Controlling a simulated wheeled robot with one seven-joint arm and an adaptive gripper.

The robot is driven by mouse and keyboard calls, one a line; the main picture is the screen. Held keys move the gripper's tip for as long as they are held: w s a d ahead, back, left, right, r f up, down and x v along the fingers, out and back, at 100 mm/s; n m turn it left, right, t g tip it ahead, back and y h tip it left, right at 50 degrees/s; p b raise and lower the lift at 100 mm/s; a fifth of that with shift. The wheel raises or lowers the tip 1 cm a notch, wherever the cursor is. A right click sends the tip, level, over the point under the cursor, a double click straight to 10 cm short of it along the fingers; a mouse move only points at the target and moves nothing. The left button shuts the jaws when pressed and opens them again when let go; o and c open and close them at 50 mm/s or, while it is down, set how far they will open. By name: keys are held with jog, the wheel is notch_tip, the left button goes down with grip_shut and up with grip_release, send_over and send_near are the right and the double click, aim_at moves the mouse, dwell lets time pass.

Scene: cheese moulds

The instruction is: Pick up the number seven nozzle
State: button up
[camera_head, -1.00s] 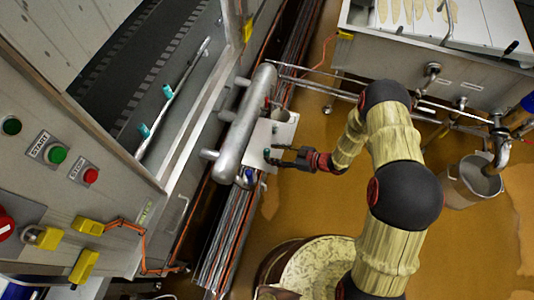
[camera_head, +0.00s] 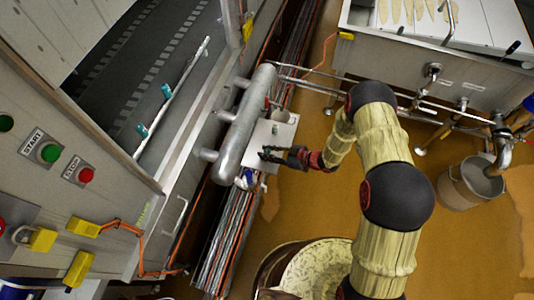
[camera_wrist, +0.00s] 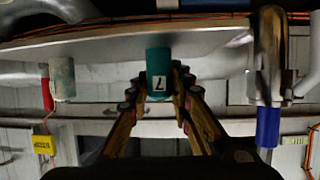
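The number seven nozzle is a teal cylinder with a white label marked 7 (camera_wrist: 158,68), in the middle of the wrist view. In the head view a small teal spot, likely this nozzle (camera_head: 266,149), shows at my gripper's tips beside the white plate. My gripper (camera_head: 268,154) reaches left over the plate. In the wrist view its two fingers (camera_wrist: 155,85) stand one on each side of the nozzle. A narrow gap shows at the left finger, so it looks open around the nozzle. The nozzle's lower part is partly hidden by the fingers.
A pale nozzle (camera_wrist: 62,78) stands left and a blue-tipped pipe piece (camera_wrist: 268,125) right in the wrist view. The white plate (camera_head: 286,132) sits beside a thick metal pipe (camera_head: 240,130). A bucket (camera_head: 468,186) stands right; floor (camera_head: 300,205) is open below my arm.

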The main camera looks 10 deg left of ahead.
jog(key=c, duration=0.5)
jog(key=shift+o, duration=0.2)
